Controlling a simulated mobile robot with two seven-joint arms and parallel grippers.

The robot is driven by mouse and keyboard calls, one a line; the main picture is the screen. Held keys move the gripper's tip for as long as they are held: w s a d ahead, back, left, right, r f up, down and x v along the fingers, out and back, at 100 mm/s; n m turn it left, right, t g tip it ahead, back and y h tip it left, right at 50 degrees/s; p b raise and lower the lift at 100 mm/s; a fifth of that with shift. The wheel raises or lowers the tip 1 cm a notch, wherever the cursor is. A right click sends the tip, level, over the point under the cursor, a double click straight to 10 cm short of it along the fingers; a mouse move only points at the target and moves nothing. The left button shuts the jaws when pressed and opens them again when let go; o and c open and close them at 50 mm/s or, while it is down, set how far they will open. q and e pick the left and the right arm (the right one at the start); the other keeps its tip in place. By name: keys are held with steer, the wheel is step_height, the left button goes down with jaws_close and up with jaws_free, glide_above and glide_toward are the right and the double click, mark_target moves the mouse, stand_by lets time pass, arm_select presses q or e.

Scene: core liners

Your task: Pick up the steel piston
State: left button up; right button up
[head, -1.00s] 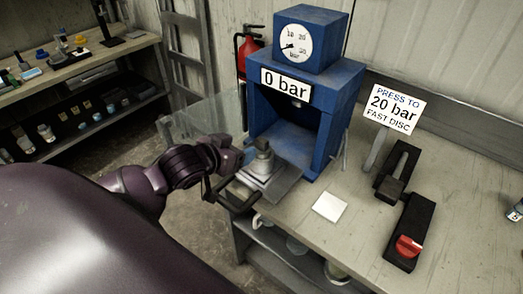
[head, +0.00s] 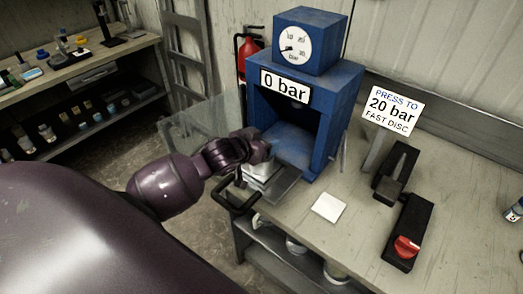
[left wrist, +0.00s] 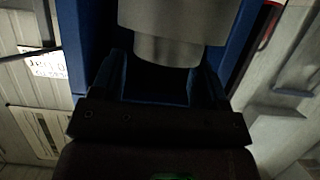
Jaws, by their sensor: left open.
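The steel piston (head: 258,170) stands on the pulled-out tray (head: 277,186) in front of the blue press (head: 334,110). Its upper part is hidden behind my left gripper (head: 262,150) in the head view. In the left wrist view the piston is a grey stepped cylinder (left wrist: 172,38) at the top, in line with the gap between the jaws. My left gripper (left wrist: 160,72) is open there, its dark fingers spread to either side of the gap. I cannot tell whether the fingers touch the piston. My right gripper is not in view.
The press's gauge sign (head: 285,86) reads 0 bar. A white square plate (head: 329,207) lies on the bench right of the tray. A black control with a red knob (head: 407,246) and a 20 bar sign (head: 391,111) stand farther right. A clear panel (head: 196,126) is left of the press.

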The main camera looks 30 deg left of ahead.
arm_select(q)
steer(key=shift+w+f, duration=0.25)
steer(key=shift+w, duration=0.25)
steer(key=shift+c, duration=0.5)
jaws_close()
steer(key=shift+r, duration=0.1)
